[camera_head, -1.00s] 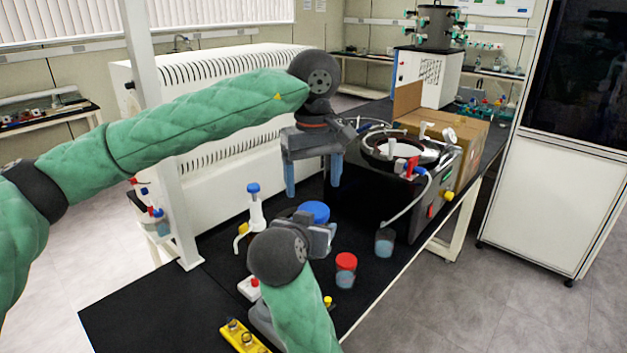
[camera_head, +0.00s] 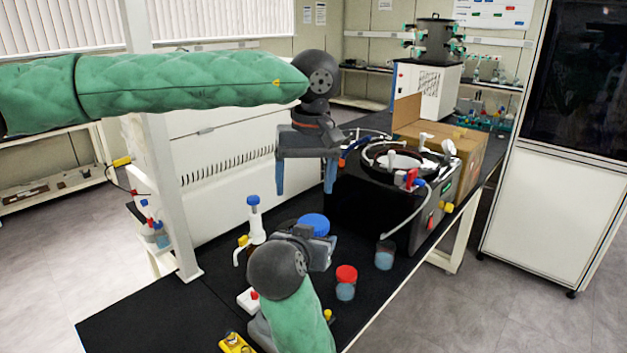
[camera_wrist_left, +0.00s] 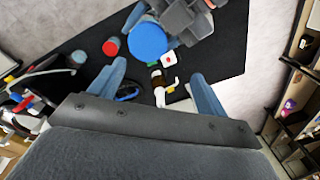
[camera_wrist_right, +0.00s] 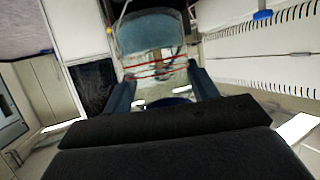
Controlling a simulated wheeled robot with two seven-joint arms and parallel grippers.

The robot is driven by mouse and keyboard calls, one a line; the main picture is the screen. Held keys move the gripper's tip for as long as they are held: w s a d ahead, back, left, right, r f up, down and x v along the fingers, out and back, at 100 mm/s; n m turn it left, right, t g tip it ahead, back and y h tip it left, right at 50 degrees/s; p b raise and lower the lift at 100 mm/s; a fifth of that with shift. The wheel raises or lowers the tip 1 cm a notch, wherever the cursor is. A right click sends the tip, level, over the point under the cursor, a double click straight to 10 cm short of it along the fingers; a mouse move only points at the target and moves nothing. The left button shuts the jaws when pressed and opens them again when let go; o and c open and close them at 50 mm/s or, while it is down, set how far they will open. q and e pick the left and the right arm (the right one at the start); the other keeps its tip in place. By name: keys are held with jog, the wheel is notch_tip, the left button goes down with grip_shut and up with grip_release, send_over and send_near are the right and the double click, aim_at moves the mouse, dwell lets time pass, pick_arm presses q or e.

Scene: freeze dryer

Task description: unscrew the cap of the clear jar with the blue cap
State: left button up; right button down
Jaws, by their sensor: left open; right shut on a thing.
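The clear jar's round blue cap (camera_head: 313,223) shows just beyond my right gripper in the head view, and from above in the left wrist view (camera_wrist_left: 148,40). My right gripper (camera_wrist_right: 163,82) is shut on the jar; in the head view its wrist hides most of the jar. In the right wrist view a clear, blue-tinted body (camera_wrist_right: 150,36) fills the space beyond the fingers. My left gripper (camera_head: 305,184) is open and empty, pointing down above the blue cap. Its fingers are apart from the cap, which lies beyond the fingertips in the left wrist view (camera_wrist_left: 157,72).
A red-capped jar (camera_head: 346,283) and an open beaker (camera_head: 384,256) stand right of my right gripper. The black apparatus (camera_head: 375,205) is behind right. The black table (camera_head: 140,310) is bare at front left.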

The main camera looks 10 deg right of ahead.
aim_at(313, 222)
pick_arm(q)
jog(key=shift+s+d+m+h, duration=0.25)
jog(key=shift+d+m+h, duration=0.25)
jog(key=shift+d+m, duration=0.4)
jog(key=shift+a+f, duration=0.15)
jog(key=shift+f, duration=3.85)
jog(key=shift+c, duration=0.3)
jog(key=c, duration=1)
jog(key=shift+o, duration=0.2)
jog(key=shift+n, duration=1.6)
jog(key=o, duration=1.1)
jog(key=shift+r, duration=0.1)
